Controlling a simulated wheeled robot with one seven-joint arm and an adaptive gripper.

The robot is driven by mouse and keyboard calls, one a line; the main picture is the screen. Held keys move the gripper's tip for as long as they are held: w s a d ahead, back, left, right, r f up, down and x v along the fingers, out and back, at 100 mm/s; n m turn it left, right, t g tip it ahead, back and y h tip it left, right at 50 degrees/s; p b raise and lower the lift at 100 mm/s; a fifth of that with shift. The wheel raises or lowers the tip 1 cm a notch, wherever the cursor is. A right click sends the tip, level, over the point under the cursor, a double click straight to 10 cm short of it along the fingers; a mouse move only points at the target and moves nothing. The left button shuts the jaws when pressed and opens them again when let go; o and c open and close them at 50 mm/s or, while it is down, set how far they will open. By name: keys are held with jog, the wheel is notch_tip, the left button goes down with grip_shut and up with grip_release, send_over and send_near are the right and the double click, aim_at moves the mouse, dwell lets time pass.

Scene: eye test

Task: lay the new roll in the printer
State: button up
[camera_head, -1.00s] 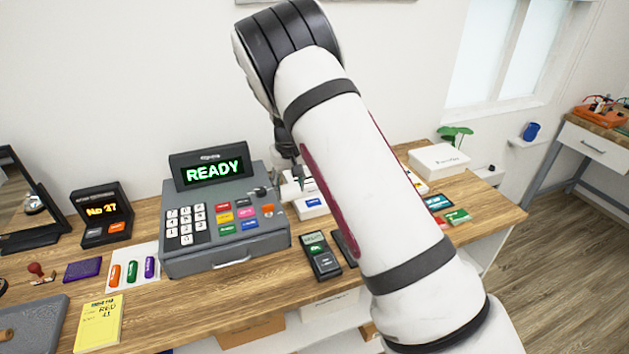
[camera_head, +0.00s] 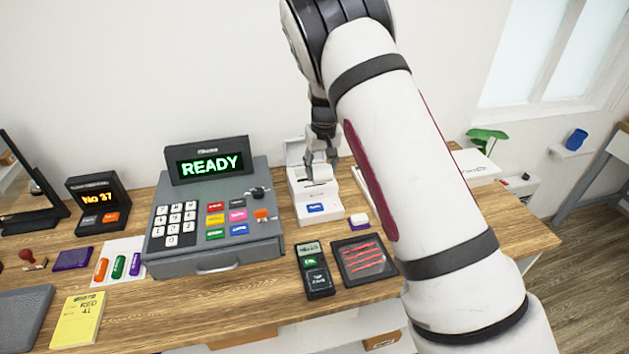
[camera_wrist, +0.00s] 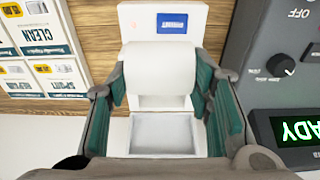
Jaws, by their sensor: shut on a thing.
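The printer (camera_head: 318,210) is a small white box with a blue label, to the right of the cash register, and its lid (camera_head: 296,152) stands open at the back. My gripper (camera_head: 321,160) is right above it, pointing down. In the wrist view my gripper (camera_wrist: 168,88) has its teal pads on both sides of the white roll (camera_wrist: 160,62) and is shut on it. The roll lies crosswise over the printer (camera_wrist: 133,22), between the blue label and a pale recessed panel. The roll hides the bay beneath, so I cannot tell whether it touches the bottom.
The grey cash register (camera_head: 213,220) showing READY stands close on the left. A card reader (camera_head: 315,270) and a dark tray (camera_head: 345,280) with red strips lie in front.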

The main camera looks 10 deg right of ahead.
jog(key=shift+w+a+f, duration=0.1)
jog(key=shift+w+a, duration=0.15)
jog(key=shift+w+d+f+b, duration=0.1)
jog(key=shift+w+b, duration=0.05)
jog(key=shift+b, duration=0.35)
jog(key=w+f+b, duration=0.1)
jog(key=b, duration=0.2)
jog(key=shift+w+f, duration=0.1)
jog(key=shift+f, duration=0.1)
jog(key=w+b, duration=1)
notch_tip(320, 180, down, 4)
jog(key=shift+f, duration=0.2)
jog(key=shift+f+p, duration=0.5)
jog(key=shift+f, duration=1.85)
jog(key=shift+f, duration=0.15)
